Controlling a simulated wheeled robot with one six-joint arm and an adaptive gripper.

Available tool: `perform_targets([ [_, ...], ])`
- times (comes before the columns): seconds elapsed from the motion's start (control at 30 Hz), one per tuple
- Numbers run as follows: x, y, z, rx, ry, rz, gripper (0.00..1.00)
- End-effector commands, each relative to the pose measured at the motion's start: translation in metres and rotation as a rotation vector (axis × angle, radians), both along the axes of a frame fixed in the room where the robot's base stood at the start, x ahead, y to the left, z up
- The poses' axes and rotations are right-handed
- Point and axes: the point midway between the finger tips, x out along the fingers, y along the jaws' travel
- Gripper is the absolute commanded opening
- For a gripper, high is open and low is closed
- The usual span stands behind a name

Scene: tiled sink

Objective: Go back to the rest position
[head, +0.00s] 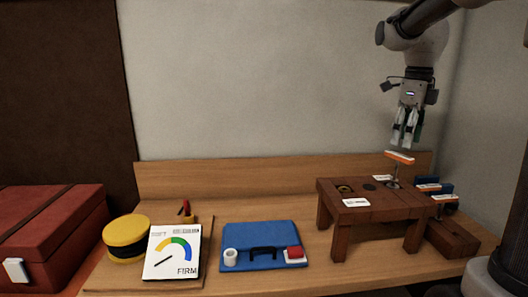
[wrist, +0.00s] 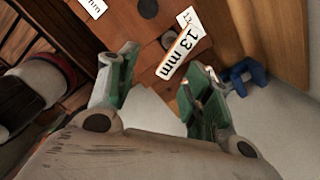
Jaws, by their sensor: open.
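My gripper (head: 405,140) hangs from the arm at the upper right in the head view, fingers pointing down. It is open and empty. It is above the right end of a small wooden stand (head: 345,196), clear of a tag standing up there (head: 399,157). In the wrist view my gripper (wrist: 158,92) shows two green-lined fingers spread apart. Between and beyond them are the stand (wrist: 125,22) and a white label reading 13 mm (wrist: 181,52). Nothing is held between the fingers.
A blue case (head: 262,236), a gauge card marked FIRM (head: 173,252), a yellow round container (head: 127,238) and a red box (head: 45,225) stand to the left. A lower wooden block (head: 452,238) with labelled items is right of the stand. The air left of my gripper is clear.

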Motion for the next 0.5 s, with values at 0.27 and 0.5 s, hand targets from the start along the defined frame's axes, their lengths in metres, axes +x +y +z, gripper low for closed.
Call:
perform_targets([
  [0.27,-0.094,0.024,-0.003,-0.112,-0.12,0.967,0.5],
  [0.5,-0.166,0.037,-0.034,-0.308,-0.171,1.802,0.5],
])
